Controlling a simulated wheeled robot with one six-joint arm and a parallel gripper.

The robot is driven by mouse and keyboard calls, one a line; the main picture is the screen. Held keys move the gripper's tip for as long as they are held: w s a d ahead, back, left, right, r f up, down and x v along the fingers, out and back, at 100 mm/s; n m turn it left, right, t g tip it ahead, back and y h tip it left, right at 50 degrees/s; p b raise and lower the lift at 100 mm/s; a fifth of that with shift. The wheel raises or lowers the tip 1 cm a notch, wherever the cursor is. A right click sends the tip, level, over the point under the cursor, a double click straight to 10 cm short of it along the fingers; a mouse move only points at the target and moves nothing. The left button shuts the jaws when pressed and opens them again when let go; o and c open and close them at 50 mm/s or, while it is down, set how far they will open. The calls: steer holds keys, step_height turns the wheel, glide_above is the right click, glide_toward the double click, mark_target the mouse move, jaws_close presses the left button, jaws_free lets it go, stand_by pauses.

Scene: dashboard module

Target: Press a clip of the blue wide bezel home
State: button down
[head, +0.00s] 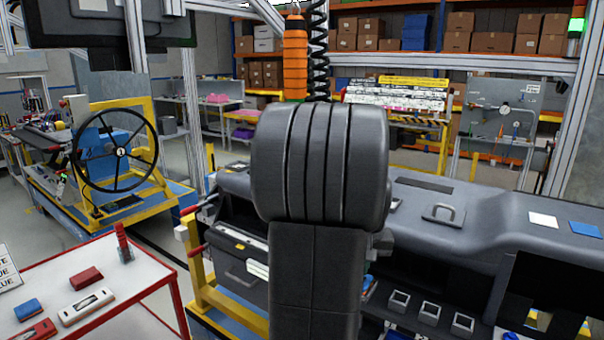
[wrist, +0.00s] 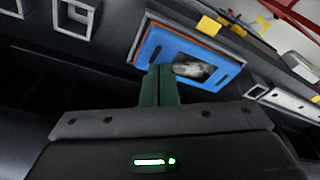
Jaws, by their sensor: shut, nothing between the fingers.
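The clips are too small to tell apart, and the fingers hide part of the near edge.
The grey dashboard (head: 480,222) spans the right, with several square frames, one being a pale frame (head: 430,312), in its lower face. A red-edged white table (head: 110,270) with loose parts stands at left. An orange tool (head: 295,58) hangs above my arm.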

steer(key=shift+s+f+b, duration=0.1)
steer(key=shift+f+b, duration=0.4)
steer(key=shift+f, duration=0.55)
stand_by(2.5)
step_height(320, 180, up, 8)
steer(key=p, duration=0.6)
stand_by(0.5)
step_height(320, 180, down, 7)
steer(key=b, duration=0.5)
steer(key=shift+r, duration=0.1)
